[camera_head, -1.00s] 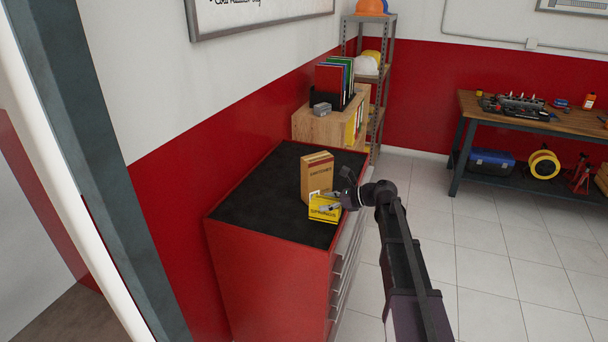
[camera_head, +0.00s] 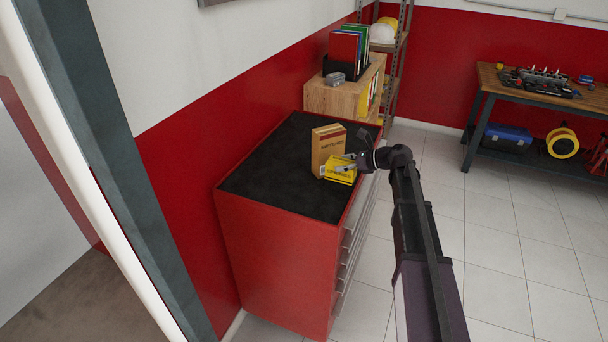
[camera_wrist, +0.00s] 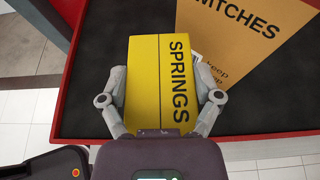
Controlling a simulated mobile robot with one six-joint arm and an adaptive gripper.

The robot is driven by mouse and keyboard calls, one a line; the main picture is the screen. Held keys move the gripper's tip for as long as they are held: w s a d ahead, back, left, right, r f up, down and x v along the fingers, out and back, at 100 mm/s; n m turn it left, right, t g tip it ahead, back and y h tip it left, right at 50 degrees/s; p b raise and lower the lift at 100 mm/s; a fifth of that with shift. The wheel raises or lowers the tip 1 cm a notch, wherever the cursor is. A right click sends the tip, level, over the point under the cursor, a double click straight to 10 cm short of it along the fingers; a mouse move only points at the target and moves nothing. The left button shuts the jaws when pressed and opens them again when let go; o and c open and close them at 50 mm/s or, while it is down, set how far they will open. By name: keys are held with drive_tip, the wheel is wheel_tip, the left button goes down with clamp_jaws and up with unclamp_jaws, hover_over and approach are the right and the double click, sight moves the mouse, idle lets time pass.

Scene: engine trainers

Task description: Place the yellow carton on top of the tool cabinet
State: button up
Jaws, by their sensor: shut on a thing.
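The yellow carton (camera_head: 340,171), labelled SPRINGS, is at the right edge of the tool cabinet's black top. In the wrist view the yellow carton (camera_wrist: 150,80) lies between the two fingers of my gripper (camera_wrist: 163,100), which is shut on it. My gripper (camera_head: 350,164) also shows in the head view, reaching in from the right. The red tool cabinet (camera_head: 265,255) has a dark mat top (camera_head: 275,170). The carton is over that top; I cannot tell whether it touches it.
A tan carton (camera_head: 325,143) labelled SWITCHES stands upright on the cabinet just behind the yellow one; it fills the upper right of the wrist view (camera_wrist: 250,40). The left part of the top is clear. A wooden cabinet (camera_head: 333,98) with binders stands behind, and a workbench (camera_head: 500,88) at right.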

drive_tip(key=s+a, duration=0.1)
drive_tip(key=a, duration=0.3)
drive_tip(key=s+a, duration=0.1)
drive_tip(key=a, duration=0.3)
drive_tip(key=s+a+f+b, duration=0.1)
drive_tip(key=a, duration=0.3)
drive_tip(key=shift+s+a+f, duration=0.1)
drive_tip(key=shift+s+a, duration=0.1)
drive_tip(key=shift+s, duration=0.1)
drive_tip(key=shift+s+a, duration=0.15)
drive_tip(key=shift+a, duration=0.25)
drive_tip(key=shift+a+f+b, duration=0.25)
drive_tip(key=shift+f+b, duration=0.05)
drive_tip(key=shift+b, duration=0.05)
wheel_tip(320, 180, down, 3)
drive_tip(key=b, duration=0.3)
drive_tip(key=shift+d+f, duration=0.1)
drive_tip(key=shift+f, duration=0.05)
drive_tip(key=o, duration=1.1)
